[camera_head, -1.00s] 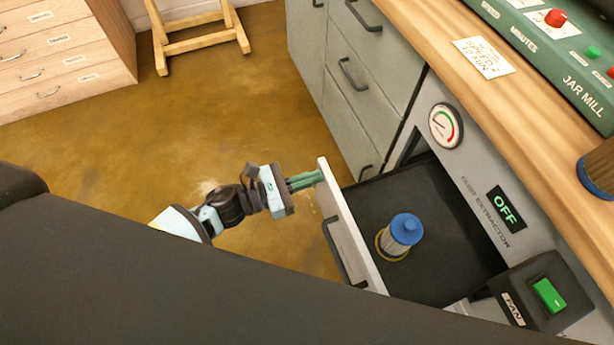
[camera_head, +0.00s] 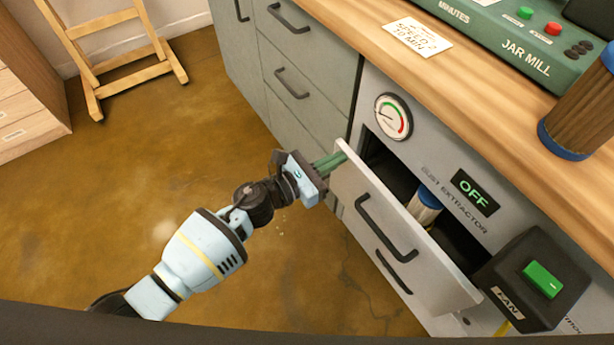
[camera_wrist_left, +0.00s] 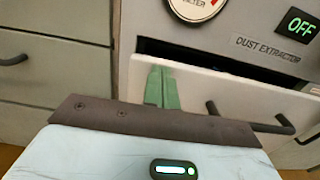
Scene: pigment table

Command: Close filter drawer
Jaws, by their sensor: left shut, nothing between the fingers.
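The filter drawer (camera_head: 395,225) of the dust extractor is partly open, with a dark gap between its pale front and the cabinet. A blue-capped filter (camera_head: 425,203) stands inside, its lower part hidden by the drawer front. My left gripper (camera_head: 341,158) is shut and empty, its green fingertips at the upper left corner of the drawer front. The left wrist view shows the green fingers (camera_wrist_left: 162,86) against the outer face of the drawer front (camera_wrist_left: 225,95), left of its dark handle (camera_wrist_left: 250,122). Contact looks likely but is hard to confirm. My right gripper is not in view.
The dust extractor has a gauge (camera_head: 393,117), an OFF display (camera_head: 474,192) and a fan switch box (camera_head: 540,278) right of the drawer. Grey drawers (camera_head: 290,85) stand to the left. A brown jar-like object (camera_head: 580,125) and the jar mill (camera_head: 515,40) sit on the worktop.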

